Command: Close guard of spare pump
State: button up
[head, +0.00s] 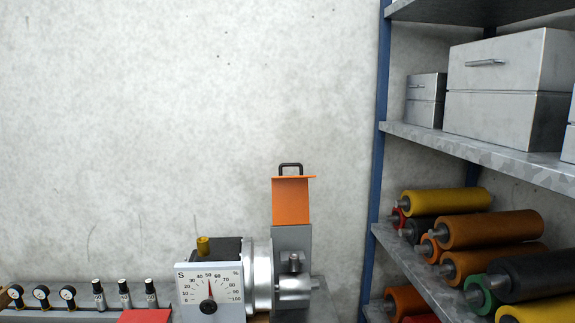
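A pump (258,270) stands low in the middle of the head view against the wall. Its orange guard (291,203) is raised upright above the grey block (293,238) at the pump's right end. A black handle (290,168) sits at the guard's top edge. A white dial (210,284) marked S, with a scale up to 100 %, faces me on the pump's left, its needle near 50. The pump's lower part is cut off by the frame edge. My gripper is not in view.
A shelf rack with a blue post (377,150) stands at right, holding metal boxes (505,92) and several coloured rollers (490,229). Small gauges (41,293) and dark cylinders (124,293) line the bench at lower left, near a red piece (144,316). The wall above is bare.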

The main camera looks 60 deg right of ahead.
aim_at(290, 194)
jog(key=i, duration=0.9)
jog(key=z, duration=0.05)
